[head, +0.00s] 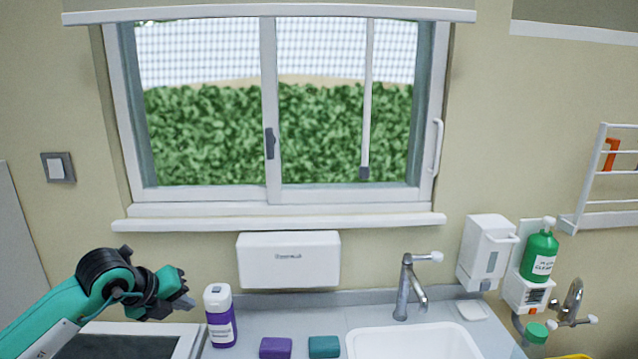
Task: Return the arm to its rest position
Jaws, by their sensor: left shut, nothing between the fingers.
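My left arm comes in from the lower left, teal with dark joints. Its gripper (178,302) is raised at the left, above the left end of the counter, and it is shut and empty. It points to the right, a little left of a purple and white bottle (221,318), and looks apart from it. My right arm and gripper are out of view.
The counter (300,308) holds a purple block (276,348), a teal block (324,346), a white sink (412,343) and a tap (405,285). A white dispenser (289,259) hangs below the window sill (280,222). A green bottle (541,250) is at the right.

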